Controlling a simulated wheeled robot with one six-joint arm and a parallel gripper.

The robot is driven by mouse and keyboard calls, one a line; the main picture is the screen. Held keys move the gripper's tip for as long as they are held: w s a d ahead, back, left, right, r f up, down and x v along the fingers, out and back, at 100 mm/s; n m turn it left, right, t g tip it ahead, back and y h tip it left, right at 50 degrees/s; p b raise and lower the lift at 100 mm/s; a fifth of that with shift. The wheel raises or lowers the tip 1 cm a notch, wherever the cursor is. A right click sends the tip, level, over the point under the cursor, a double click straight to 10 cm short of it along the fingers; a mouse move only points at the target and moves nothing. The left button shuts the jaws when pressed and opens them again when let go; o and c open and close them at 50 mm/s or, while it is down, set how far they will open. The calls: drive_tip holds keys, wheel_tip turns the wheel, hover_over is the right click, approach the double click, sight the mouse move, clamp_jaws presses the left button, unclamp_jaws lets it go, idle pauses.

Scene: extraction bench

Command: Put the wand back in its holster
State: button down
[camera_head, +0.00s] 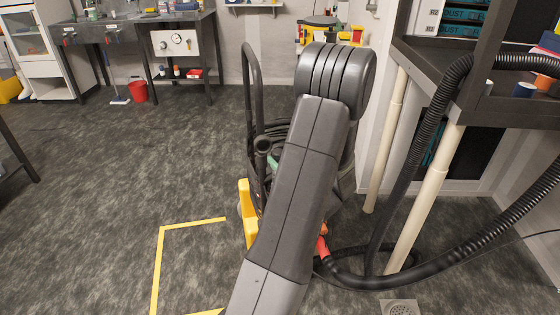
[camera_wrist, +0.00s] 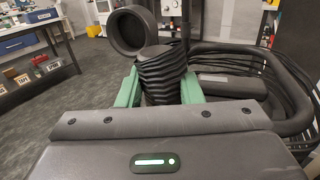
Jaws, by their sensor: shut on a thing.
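In the wrist view my gripper's green fingers (camera_wrist: 160,90) are closed from both sides on a black ribbed piece, which I take to be the wand's grip (camera_wrist: 161,70). A black round open ring (camera_wrist: 112,34) sits just above and left of it. It also shows in the head view (camera_head: 263,145), left of my arm. I cannot tell whether this ring is the holster or the wand's own open end, or whether it touches the ribbed piece. In the head view my arm hides the gripper's hold, with only a bit of green showing.
A dark cart with a tall bar handle (camera_head: 249,75) and yellow foot (camera_head: 247,212) stands behind my arm. A black corrugated hose (camera_head: 450,255) runs right, near pale posts (camera_head: 425,200) and a shelf.

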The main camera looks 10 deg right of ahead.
drive_tip(key=shift+f+b, duration=0.75)
drive_tip(key=shift+f, duration=0.15)
drive_tip(key=c, duration=0.9)
unclamp_jaws()
drive_tip(key=v, duration=1.3)
drive_tip(key=shift+s+d+r, duration=0.1)
drive_tip(key=shift+s, duration=0.3)
drive_tip(key=x, duration=1.3)
drive_tip(key=shift+w, duration=0.45)
drive_tip(key=shift+r, duration=0.1)
